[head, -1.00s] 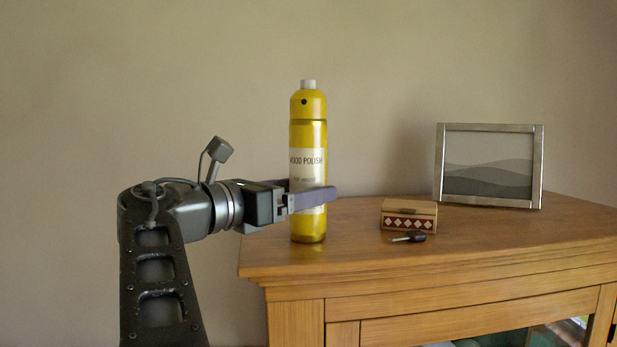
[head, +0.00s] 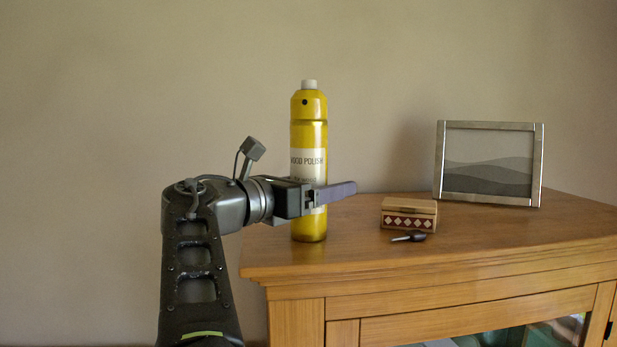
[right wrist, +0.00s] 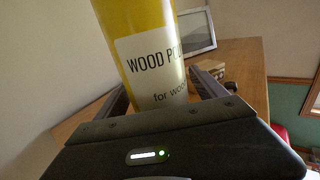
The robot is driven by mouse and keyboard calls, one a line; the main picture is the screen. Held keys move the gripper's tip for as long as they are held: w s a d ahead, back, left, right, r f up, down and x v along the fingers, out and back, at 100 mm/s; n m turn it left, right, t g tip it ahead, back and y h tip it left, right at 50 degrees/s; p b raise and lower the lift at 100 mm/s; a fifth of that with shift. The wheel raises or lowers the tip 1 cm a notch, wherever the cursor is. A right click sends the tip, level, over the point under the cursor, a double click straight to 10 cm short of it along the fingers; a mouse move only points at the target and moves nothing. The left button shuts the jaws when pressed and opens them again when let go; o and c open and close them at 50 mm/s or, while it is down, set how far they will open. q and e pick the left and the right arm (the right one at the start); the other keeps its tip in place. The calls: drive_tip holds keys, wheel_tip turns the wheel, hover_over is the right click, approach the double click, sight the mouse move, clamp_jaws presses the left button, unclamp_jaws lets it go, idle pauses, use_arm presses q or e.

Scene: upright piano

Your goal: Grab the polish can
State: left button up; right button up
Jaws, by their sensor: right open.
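The polish can (head: 309,138) is a tall yellow cylinder with a white cap and a cream "WOOD POLISH" label. It stands upright at the left end of the wooden piano top. My right gripper (head: 340,189) reaches across its lower half from the left, with a finger passing in front of it and beyond its right side. In the right wrist view the can (right wrist: 136,25) stands between the two spread fingers of the gripper (right wrist: 162,84). The jaws are open; I cannot tell whether either finger touches the can. My left gripper is not in view.
A small wooden box with a diamond pattern (head: 408,214) sits right of the can, with a small dark object (head: 409,237) in front of it. A silver picture frame (head: 440,163) stands at the back right. The piano top (head: 500,232) is bare at the front right.

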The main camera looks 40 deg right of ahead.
idle(0.3)
drive_tip(key=shift+r, duration=0.1)
clamp_jaws()
idle(0.7)
